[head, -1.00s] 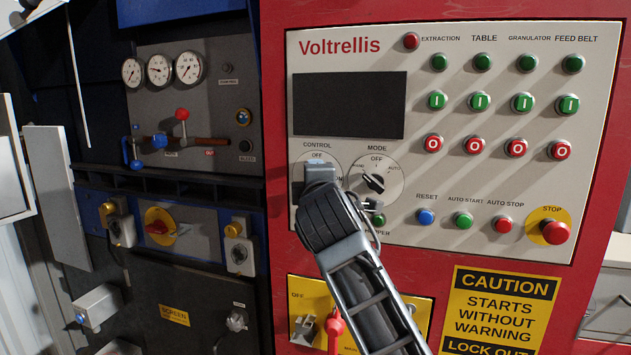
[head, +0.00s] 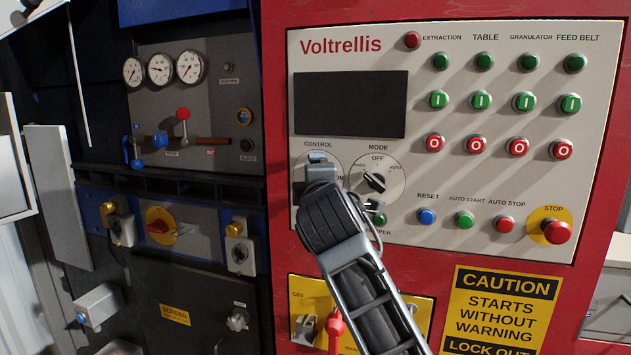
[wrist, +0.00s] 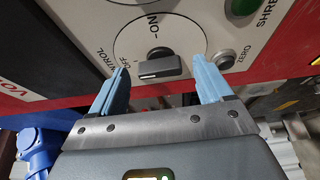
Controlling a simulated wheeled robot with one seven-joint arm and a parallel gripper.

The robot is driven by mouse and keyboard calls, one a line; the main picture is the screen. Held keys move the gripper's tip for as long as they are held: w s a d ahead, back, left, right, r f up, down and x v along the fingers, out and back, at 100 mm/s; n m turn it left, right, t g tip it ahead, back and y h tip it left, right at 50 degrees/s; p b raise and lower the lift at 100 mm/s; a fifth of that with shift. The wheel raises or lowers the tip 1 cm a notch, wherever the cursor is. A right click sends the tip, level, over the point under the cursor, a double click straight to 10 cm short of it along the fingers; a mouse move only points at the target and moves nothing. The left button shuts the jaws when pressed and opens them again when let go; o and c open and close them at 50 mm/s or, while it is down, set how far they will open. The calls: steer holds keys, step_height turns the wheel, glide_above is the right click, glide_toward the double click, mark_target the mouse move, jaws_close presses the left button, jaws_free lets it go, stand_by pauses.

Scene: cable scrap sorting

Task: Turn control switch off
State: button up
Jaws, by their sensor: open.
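The control switch (wrist: 160,66) is a black knob with a white line on its round grey dial in the wrist view. Its dial carries an OFF label and an ON label. My gripper (wrist: 160,64) is open, with one blue finger on either side of the knob and a gap to each; I cannot tell whether either touches it. In the head view my gripper (head: 318,160) covers most of the CONTROL dial (head: 299,170) and hides the knob.
The MODE knob (head: 374,181) is close to the right of my gripper. The red stop button (head: 556,232) sits at the panel's lower right. A yellow plate with a red handle (head: 336,325) is below, beside my arm. The dark screen (head: 350,104) is above.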

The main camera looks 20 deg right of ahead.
steer(key=b+v, duration=0.1)
steer(key=v, duration=0.6)
steer(key=shift+s, duration=0.1)
steer(key=s+f+m+g+y, duration=0.1)
steer(key=s+f+m+y, duration=0.15)
steer(key=s+f, duration=0.9)
steer(key=s+f+m+g+y, duration=0.15)
steer(key=s+f+m, duration=0.25)
steer(key=s+f, duration=0.8)
steer(key=s+d+f+m, duration=0.1)
steer(key=s+f+m, duration=0.45)
steer(key=s, duration=0.75)
steer(key=s+d+r+m, duration=0.1)
steer(key=s+d+m, duration=0.1)
steer(key=s, duration=0.6)
steer(key=s+d+r+m, duration=0.1)
steer(key=s+d, duration=0.1)
steer(key=s, duration=0.7)
steer(key=shift+r+m, duration=0.4)
steer(key=shift+d, duration=0.1)
